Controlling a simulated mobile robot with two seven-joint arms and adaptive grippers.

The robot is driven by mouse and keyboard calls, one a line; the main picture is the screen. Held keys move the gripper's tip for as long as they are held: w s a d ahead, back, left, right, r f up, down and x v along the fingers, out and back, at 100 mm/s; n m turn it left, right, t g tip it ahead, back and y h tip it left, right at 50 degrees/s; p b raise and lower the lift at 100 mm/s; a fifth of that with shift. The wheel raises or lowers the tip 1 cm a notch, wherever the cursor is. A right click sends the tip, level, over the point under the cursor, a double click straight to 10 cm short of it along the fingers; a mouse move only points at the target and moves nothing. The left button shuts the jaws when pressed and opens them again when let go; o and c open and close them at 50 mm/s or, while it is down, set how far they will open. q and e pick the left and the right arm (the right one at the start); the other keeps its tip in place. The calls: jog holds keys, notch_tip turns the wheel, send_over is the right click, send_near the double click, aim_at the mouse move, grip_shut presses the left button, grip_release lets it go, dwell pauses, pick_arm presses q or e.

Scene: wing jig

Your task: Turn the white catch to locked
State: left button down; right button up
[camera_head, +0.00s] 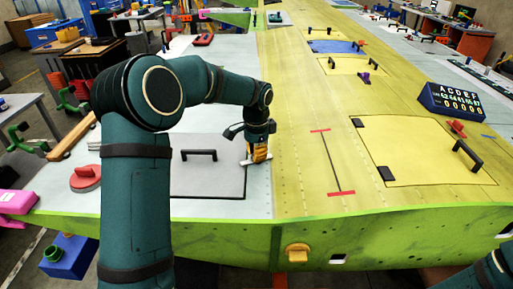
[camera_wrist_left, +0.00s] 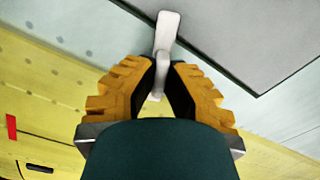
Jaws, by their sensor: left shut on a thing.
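The white catch (camera_wrist_left: 167,30) is at the right edge of the grey panel (camera_head: 205,180) with the black handle (camera_head: 199,154). In the left wrist view its outer end reaches across the panel's edge near one corner. My left gripper (camera_wrist_left: 158,84) is shut on the catch, its orange fingers on both sides of the white piece. In the head view the left gripper (camera_head: 258,156) points down at the catch (camera_head: 249,161), which it partly hides. My right gripper is out of view.
A yellow panel (camera_head: 420,140) with a black handle lies to the right, beside a blue display box (camera_head: 452,101). A red round piece (camera_head: 85,177) lies on the wing at left. The wing's green front edge (camera_head: 225,233) faces me.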

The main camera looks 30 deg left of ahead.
pick_arm(q)
jog(key=m+p, duration=0.2)
jog(key=m, duration=0.2)
jog(key=shift+f+m, duration=0.1)
jog(key=shift+m, duration=0.3)
dwell(0.4)
jog(key=c, duration=1)
grip_release()
notch_tip(320, 180, up, 12)
jog(key=shift+r, duration=0.1)
